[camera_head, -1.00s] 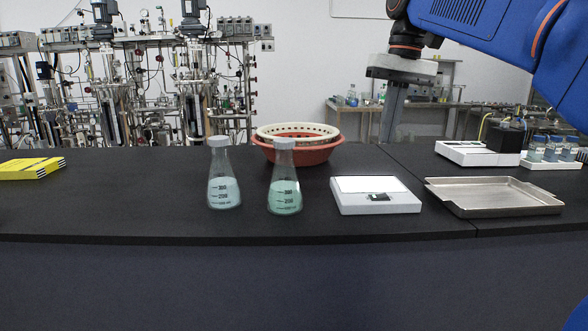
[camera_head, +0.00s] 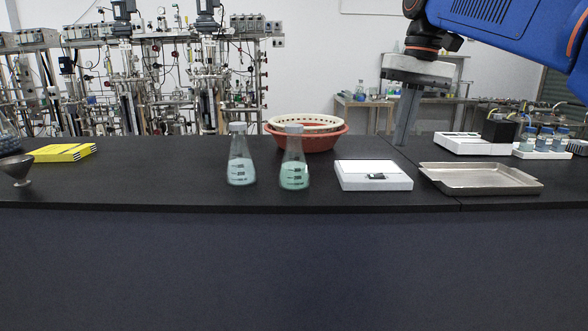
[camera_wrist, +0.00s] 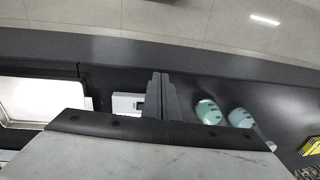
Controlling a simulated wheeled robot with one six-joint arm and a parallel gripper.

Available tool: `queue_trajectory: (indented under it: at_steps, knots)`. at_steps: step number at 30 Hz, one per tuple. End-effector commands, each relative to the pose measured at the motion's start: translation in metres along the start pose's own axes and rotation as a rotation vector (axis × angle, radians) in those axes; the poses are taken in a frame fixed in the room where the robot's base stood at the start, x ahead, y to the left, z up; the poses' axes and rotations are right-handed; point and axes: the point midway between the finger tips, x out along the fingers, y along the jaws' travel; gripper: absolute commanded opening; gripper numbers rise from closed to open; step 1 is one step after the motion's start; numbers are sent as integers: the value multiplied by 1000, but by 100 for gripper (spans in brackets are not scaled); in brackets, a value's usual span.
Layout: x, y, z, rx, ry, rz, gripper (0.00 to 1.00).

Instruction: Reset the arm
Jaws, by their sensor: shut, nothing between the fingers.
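My gripper (camera_head: 405,118) hangs from my blue arm at the upper right of the head view, pointing down. Its fingers are together with nothing between them. In the head view they overlap the back of the bench, behind the white scale in the picture. The wrist view shows the shut fingers (camera_wrist: 161,97) in the middle, with the white scale (camera_wrist: 126,104) just left of them and two flasks to the right.
On the black bench (camera_head: 300,200) stand two capped flasks (camera_head: 241,172) (camera_head: 294,175), a white scale (camera_head: 373,182), a metal tray (camera_head: 480,190), a red basin (camera_head: 318,143), yellow boxes (camera_head: 64,153), a funnel (camera_head: 16,170) and a bottle rack (camera_head: 541,153).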

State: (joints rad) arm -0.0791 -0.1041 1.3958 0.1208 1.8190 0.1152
Motion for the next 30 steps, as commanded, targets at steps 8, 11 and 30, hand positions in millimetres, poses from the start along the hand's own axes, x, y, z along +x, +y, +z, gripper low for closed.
queue_trajectory:
  at_steps: [8, 11, 30]
  knots:
    - [21, 10, 22, 5, 38, 6, 0]
    - [32, 15, 32, 6, 57, 10, 0]
    - [210, 76, 164, -5, 281, 75, 0]
